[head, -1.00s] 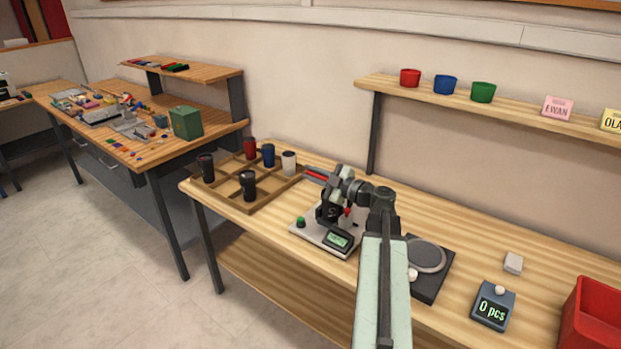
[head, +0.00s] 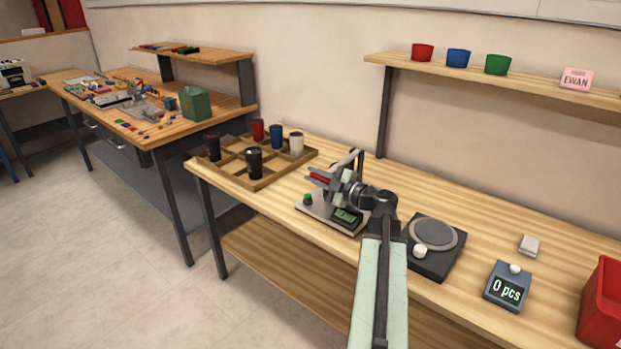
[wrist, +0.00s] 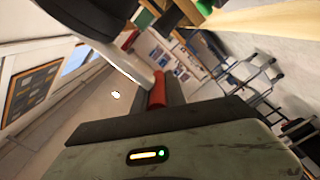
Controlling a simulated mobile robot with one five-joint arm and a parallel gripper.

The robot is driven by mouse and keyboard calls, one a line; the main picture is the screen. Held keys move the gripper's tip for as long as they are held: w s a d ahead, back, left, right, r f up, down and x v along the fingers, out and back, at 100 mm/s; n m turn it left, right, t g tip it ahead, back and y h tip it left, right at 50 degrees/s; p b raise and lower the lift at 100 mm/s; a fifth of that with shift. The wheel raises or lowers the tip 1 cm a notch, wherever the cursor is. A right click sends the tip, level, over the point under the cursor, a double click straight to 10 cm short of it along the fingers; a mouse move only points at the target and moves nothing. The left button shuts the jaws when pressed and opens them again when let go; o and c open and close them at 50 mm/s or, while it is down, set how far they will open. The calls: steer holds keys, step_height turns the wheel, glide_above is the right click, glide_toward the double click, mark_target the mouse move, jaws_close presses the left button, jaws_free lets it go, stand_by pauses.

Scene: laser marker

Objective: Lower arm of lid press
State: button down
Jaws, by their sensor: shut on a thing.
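The lid press (head: 314,208) stands on the wooden bench, with a pale base, a green button and a small display. Its arm ends in a red handle (head: 319,177) that sticks out to the left, low above the base. A grey bar rises behind my gripper. My gripper (head: 326,181) is shut on the red handle, partly hiding the press. The wrist view shows the red handle (wrist: 158,90) just past the dark edge of my gripper, with a pale rod behind it. What lies under the press head is hidden.
A wooden divided tray (head: 262,184) with several cups stands left of the press. A dark plate with a round pad (head: 434,233), a counter reading 0 pcs (head: 507,286) and a red bin (head: 602,305) are to the right. A shelf (head: 480,78) hangs above.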

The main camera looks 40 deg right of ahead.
steer(key=shift+w+d, duration=0.1)
steer(key=shift+d, duration=0.1)
steer(key=c, duration=1.4)
jaws_free()
steer(key=shift+d+f, duration=0.1)
steer(key=shift+o, duration=0.2)
steer(key=s+d, duration=0.1)
steer(key=s, duration=0.6)
steer(key=shift+s+d, duration=0.15)
steer(key=shift+s, duration=0.2)
steer(key=shift+s, duration=0.1)
